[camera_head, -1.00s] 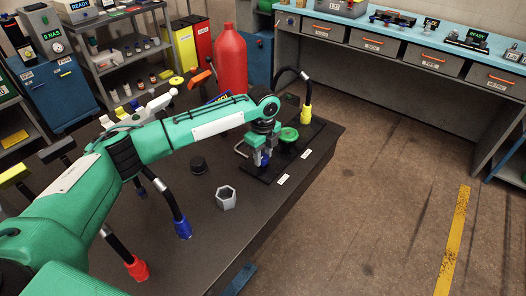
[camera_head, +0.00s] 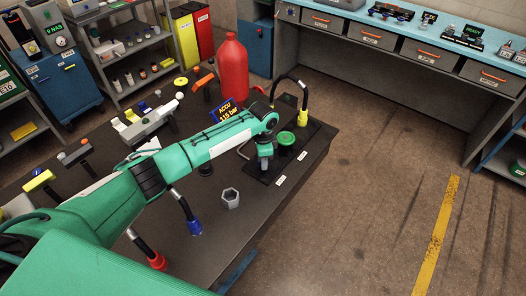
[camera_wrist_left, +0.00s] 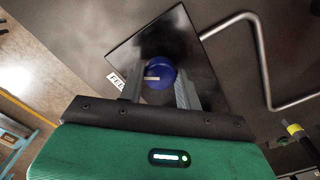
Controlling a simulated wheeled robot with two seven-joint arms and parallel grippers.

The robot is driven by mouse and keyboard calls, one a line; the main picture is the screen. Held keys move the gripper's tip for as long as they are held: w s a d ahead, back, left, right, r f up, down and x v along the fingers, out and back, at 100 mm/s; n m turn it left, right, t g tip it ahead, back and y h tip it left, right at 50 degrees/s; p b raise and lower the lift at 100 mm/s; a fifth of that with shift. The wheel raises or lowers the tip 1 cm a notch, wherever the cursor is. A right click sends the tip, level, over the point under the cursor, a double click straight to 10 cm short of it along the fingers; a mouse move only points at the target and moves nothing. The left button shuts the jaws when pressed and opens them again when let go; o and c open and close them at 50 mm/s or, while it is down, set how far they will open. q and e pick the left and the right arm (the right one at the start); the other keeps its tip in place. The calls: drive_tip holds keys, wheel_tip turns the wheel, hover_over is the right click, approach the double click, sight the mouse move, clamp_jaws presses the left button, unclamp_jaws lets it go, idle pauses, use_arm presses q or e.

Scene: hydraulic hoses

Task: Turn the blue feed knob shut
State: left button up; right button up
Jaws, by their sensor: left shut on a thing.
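The blue feed knob (camera_wrist_left: 160,70) sits on a dark square plate in the left wrist view, with a pale mark across its face. My left gripper (camera_wrist_left: 161,82) is shut on the knob, one grey finger on each side. In the head view my left gripper (camera_head: 265,164) points down at the black panel (camera_head: 258,174) and hides the knob. My right gripper is not in view.
A green knob (camera_head: 286,138) stands just behind my left gripper. A bent metal handle (camera_wrist_left: 262,60) lies close by. A yellow-ended hose (camera_head: 303,118), a red bottle (camera_head: 232,70) and a grey hexagonal piece (camera_head: 231,198) stand on the dark table. Blue (camera_head: 195,228) and red (camera_head: 157,261) hose ends are nearer.

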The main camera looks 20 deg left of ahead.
use_arm(q)
drive_tip(key=n+p, duration=0.3)
drive_tip(key=shift+r+n, duration=0.2)
drive_tip(key=shift+n, duration=0.1)
drive_tip(key=shift+f+n+p, duration=0.1)
drive_tip(key=shift+n+p, duration=1.1)
drive_tip(key=shift+n, duration=0.4)
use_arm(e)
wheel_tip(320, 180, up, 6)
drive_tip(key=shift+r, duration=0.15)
use_arm(q)
drive_tip(key=o, duration=1)
wheel_tip(320, 180, up, 14)
drive_tip(key=b, duration=0.3)
drive_tip(key=shift+f+b, duration=0.15)
drive_tip(key=shift+b, duration=0.25)
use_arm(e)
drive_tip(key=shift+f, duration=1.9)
use_arm(q)
drive_tip(key=shift+f, duration=0.1)
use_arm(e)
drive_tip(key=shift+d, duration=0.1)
